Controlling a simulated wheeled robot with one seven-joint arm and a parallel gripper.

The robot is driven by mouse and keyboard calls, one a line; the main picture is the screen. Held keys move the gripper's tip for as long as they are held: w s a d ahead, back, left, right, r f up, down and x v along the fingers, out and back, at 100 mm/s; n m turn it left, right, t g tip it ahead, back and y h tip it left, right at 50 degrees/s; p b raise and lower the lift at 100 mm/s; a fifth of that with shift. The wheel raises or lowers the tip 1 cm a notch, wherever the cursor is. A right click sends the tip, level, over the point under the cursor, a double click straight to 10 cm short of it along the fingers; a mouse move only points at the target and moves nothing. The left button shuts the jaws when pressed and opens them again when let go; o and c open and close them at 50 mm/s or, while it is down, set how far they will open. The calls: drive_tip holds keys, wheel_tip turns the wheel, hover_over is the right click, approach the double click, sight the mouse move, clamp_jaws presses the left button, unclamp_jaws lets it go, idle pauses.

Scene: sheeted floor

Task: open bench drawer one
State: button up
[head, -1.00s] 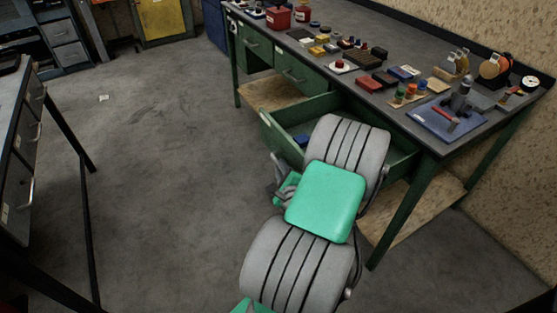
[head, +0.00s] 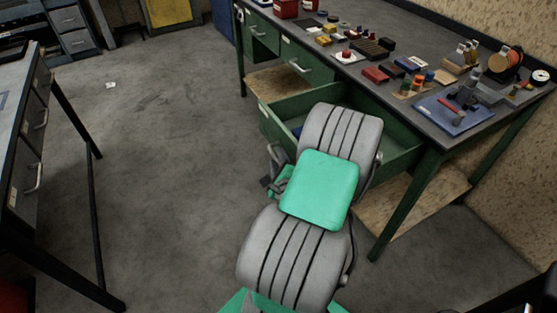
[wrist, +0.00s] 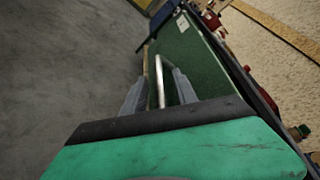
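The green bench drawer (head: 345,112) at the near right end of the bench is pulled well out, and its inside shows behind my arm. In the wrist view its green front (wrist: 190,57) carries a silver bar handle (wrist: 159,82). My gripper (wrist: 159,76) is open, with a grey finger on each side of the handle and a gap to it. In the head view my gripper (head: 273,170) is just off the drawer front, partly hidden by my green and grey arm. Part of something blue (head: 297,130) shows inside the drawer.
The green bench (head: 408,112) has other shut drawers (head: 301,66) to the left, and its top carries tools, boxes and bottles. Another table with drawers (head: 32,160) stands at the left. Grey floor (head: 165,150) between them is clear.

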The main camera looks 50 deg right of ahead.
drive_tip(key=b+v, duration=0.1)
drive_tip(key=v, duration=0.7)
idle(0.4)
